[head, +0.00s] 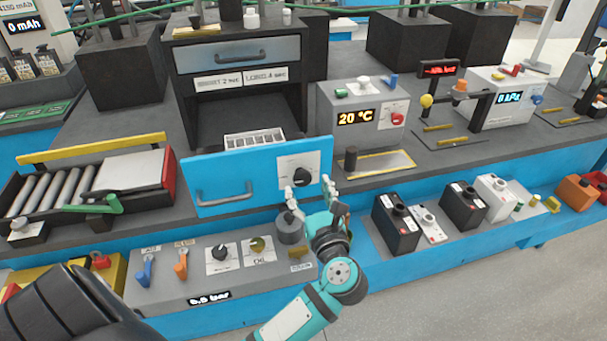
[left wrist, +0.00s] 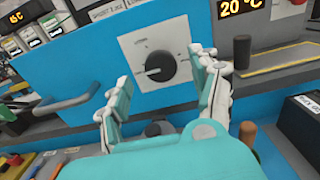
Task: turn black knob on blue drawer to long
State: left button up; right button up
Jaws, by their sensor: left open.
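The blue drawer (head: 240,172) stands pulled out of its dark cabinet in the head view. A white plate on the right of its front carries the black knob (head: 302,176), which also shows in the left wrist view (left wrist: 162,66). The knob's pale mark points roughly left in the wrist view; the plate's small print is too blurred to read surely. My left gripper (head: 309,190) is open in front of the knob. In the wrist view its fingers (left wrist: 163,76) stand left and right of the knob, apparently short of it. My right gripper is not in view.
The drawer's handle (head: 225,196) is left of the knob. A label strip (head: 240,78) reads about SHORT 2 sec and LONG 4 sec. Below is a grey panel (head: 190,291) with small knobs and levers. Black and white batteries (head: 396,226) stand to the right, and a roller tray (head: 75,190) to the left.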

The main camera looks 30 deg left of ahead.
aim_at(305, 180)
pick_arm(q)
jog(key=shift+p+x, duration=0.3)
jog(key=shift+x, duration=1.85)
jog(key=shift+c, duration=0.4)
jog(key=c, duration=1.1)
jog(key=m+p, duration=0.5)
jog(key=m, duration=0.1)
jog(key=shift+d+r, duration=0.1)
jog(key=shift+r, duration=0.05)
jog(key=m+p, duration=0.2)
jog(key=m, duration=0.1)
jog(key=shift+w+m+p, duration=0.1)
jog(key=shift+m+p, duration=0.2)
jog(key=shift+p, duration=0.1)
jog(key=shift+f+m+p, duration=0.2)
jog(key=shift+m+p, duration=0.65)
jog(key=shift+m, duration=0.25)
